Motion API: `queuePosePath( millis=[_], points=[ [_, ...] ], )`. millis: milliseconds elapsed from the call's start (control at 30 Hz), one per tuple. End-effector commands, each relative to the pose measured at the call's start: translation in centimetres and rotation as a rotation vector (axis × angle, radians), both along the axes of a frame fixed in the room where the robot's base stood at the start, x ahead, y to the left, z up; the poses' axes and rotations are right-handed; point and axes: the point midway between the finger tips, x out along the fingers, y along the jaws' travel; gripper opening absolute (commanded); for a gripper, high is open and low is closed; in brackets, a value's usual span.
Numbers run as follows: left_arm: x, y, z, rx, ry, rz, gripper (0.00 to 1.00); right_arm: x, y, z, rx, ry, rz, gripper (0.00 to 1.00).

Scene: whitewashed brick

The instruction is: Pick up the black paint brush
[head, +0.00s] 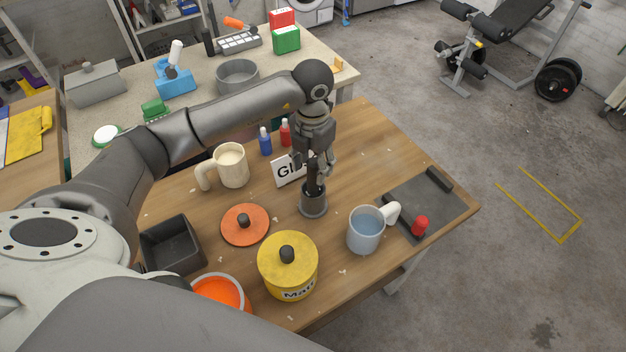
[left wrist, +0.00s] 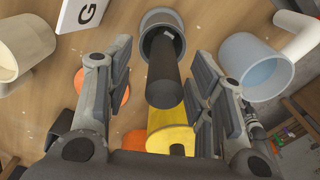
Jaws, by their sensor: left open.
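The black paint brush (head: 314,180) stands upright in a small grey cup (head: 313,206) near the middle of the wooden table. In the left wrist view the brush (left wrist: 163,78) is a thick dark cylinder whose lower end is hidden inside the grey cup (left wrist: 160,20). My left gripper (head: 316,170) points down over the cup. Its fingers are open, one on each side of the brush in the left wrist view, with gaps visible on both sides. My right gripper does not show.
A cream mug (head: 232,167), a white sign (head: 291,169) and blue and red bottles stand behind the cup. A blue-grey mug (head: 366,230), a yellow lidded pot (head: 288,267) and an orange lid (head: 245,224) are close by. A dark tray (head: 428,207) lies right.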

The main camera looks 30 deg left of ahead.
Motion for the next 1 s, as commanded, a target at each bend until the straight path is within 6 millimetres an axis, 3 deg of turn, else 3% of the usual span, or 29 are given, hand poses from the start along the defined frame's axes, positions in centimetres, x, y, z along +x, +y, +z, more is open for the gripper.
queuePosePath(
  millis=[100, 233, 567, 933, 1000],
  points=[
    [-0.4, -0.3, -1.3, -0.001, 0.005, 0.001, 0.5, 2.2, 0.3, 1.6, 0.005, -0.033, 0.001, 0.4],
    [-0.4, -0.3, -3.3, -0.001, 0.005, 0.0, 0.5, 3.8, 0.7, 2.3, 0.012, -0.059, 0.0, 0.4],
    [-0.3, -0.3, -4.2, -0.001, 0.0, -0.001, 0.5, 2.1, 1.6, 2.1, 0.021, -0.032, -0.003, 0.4],
    [-0.3, -0.3, -4.2, -0.001, 0.0, 0.0, 0.04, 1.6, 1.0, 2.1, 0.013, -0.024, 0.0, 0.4],
    [-0.3, -0.3, -4.2, -0.001, 0.0, 0.0, 0.0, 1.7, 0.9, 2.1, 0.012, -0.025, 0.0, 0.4]
  ],
)
